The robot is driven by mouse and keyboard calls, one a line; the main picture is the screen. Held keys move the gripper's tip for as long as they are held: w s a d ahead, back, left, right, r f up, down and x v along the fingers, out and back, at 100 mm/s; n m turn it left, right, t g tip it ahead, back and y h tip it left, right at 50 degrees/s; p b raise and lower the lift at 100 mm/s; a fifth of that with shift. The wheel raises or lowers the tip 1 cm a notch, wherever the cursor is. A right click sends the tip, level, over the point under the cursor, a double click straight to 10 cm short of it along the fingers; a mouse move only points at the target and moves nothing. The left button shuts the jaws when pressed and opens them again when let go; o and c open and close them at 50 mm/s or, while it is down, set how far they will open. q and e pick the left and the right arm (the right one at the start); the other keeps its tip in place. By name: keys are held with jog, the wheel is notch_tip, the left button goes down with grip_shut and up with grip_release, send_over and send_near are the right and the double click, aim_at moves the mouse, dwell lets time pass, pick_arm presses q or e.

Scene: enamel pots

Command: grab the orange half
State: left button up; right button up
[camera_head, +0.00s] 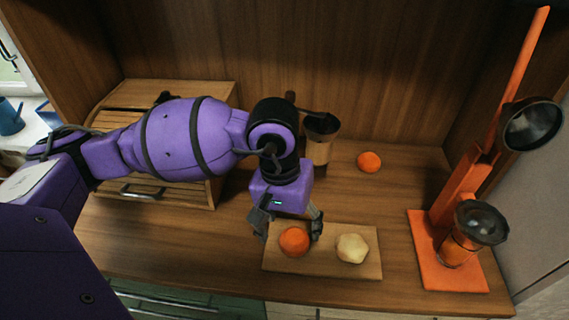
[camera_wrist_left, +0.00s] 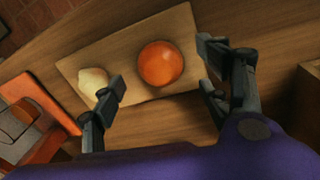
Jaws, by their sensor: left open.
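An orange fruit (camera_head: 295,241) sits on the left part of a wooden cutting board (camera_head: 322,272). It looks round, with its peel upward; I cannot tell if it is a half or whole. It also shows in the left wrist view (camera_wrist_left: 160,64), between and ahead of my fingers. A pale, peeled-looking fruit (camera_head: 352,248) sits on the board to its right. My left gripper (camera_head: 289,226) is open above the orange fruit, with a finger on either side and nothing held. A second orange fruit (camera_head: 369,162) lies on the counter farther back. My right gripper is not in view.
An orange lever juicer (camera_head: 447,272) stands on the right. A wooden cup-like holder (camera_head: 318,150) with dark utensils stands behind my gripper. A wooden box with a handle (camera_head: 140,193) is at left, under my arm. The counter between board and juicer is clear.

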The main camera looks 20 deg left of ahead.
aim_at(295, 235)
pick_arm(q)
jog(key=f, duration=0.3)
jog(key=shift+w+d+f+p, duration=0.3)
jog(key=shift+d, duration=0.1)
jog(key=shift+f, duration=0.3)
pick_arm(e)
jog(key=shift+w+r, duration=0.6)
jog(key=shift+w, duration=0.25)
pick_arm(q)
jog(key=shift+c, duration=0.5)
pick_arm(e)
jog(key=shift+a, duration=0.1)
pick_arm(q)
jog(key=c, duration=1.1)
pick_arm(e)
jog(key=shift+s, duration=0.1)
